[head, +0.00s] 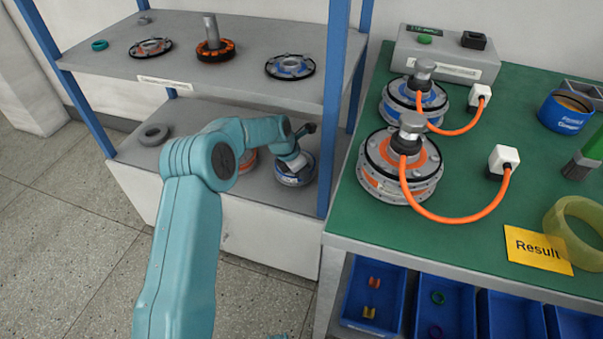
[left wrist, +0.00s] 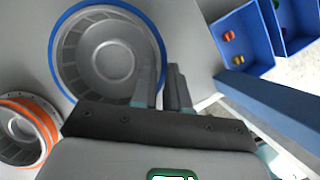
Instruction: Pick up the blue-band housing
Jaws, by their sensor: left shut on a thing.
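The blue-band housing (left wrist: 105,50) is an open grey ring with a blue rim, seen from above in the left wrist view. In the head view it (head: 292,180) is at the right end of the lower shelf, partly covered by my gripper. My left gripper (left wrist: 163,80) is shut on its wall, one finger inside the ring and one outside. In the head view the left gripper (head: 298,160) is over the housing's upper side. I cannot tell whether the housing touches the shelf.
An orange-band housing (left wrist: 25,130) stands close beside the blue one. A grey ring (head: 154,134) lies farther left on the lower shelf (head: 185,115). A blue shelf post (head: 333,110) is just right of the gripper, and the green bench (head: 400,225) is beyond it.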

